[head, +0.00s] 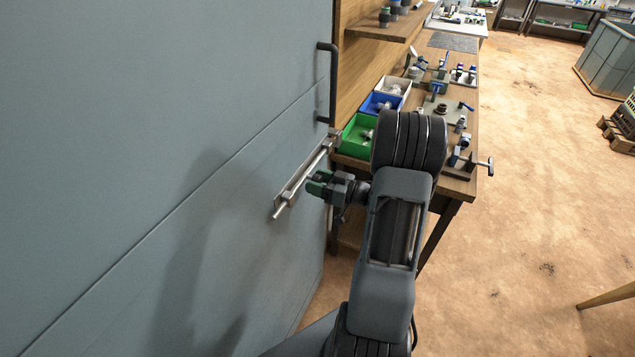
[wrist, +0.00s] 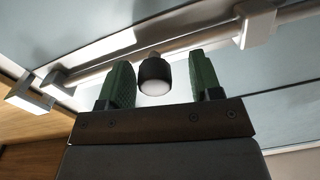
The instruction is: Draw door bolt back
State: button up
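The grey-blue door (head: 150,130) fills the left of the head view. A metal door bolt (head: 291,192) is mounted on it, running slantwise toward the door's edge. In the wrist view the bolt's rod (wrist: 205,37) crosses the top through a bracket at the right. A short dark knob (wrist: 154,73) with a pale end sticks out from the rod. My gripper (head: 318,185) is at the bolt. Its green fingers (wrist: 163,78) are open on either side of the knob, with gaps visible. In the head view the gripper hides the knob.
A dark pull handle (head: 333,84) is on the door above the bolt. Beyond the door's edge stands a wooden workbench (head: 462,187) with a green bin (head: 351,146), a blue bin (head: 376,104) and several fittings. The floor (head: 540,180) to the right is mostly clear.

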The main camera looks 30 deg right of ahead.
jog(key=b+v, duration=0.3)
jog(key=v, duration=1)
jog(key=shift+s+d, duration=0.25)
jog(key=shift+s, duration=0.1)
jog(key=d+f+m+g+h, duration=0.3)
jog(key=d+h, duration=0.3)
jog(key=h, duration=0.2)
jog(key=d+f+m+g+h, duration=0.4)
jog(key=d+h, duration=0.3)
jog(key=s+a+r+g+y, duration=0.1)
jog(key=a+r, duration=0.3)
jog(key=a, duration=0.8)
jog(key=s+a+r+n+g+y, duration=0.1)
jog(key=a+r, duration=0.4)
jog(key=a, duration=0.6)
jog(key=s+a+r+g+y, duration=0.1)
jog(key=a+r, duration=0.4)
jog(key=a, duration=0.7)
jog(key=shift+s+a+n+g+y, duration=0.3)
jog(key=shift+s+a+n+y, duration=0.1)
jog(key=shift+s+y, duration=0.45)
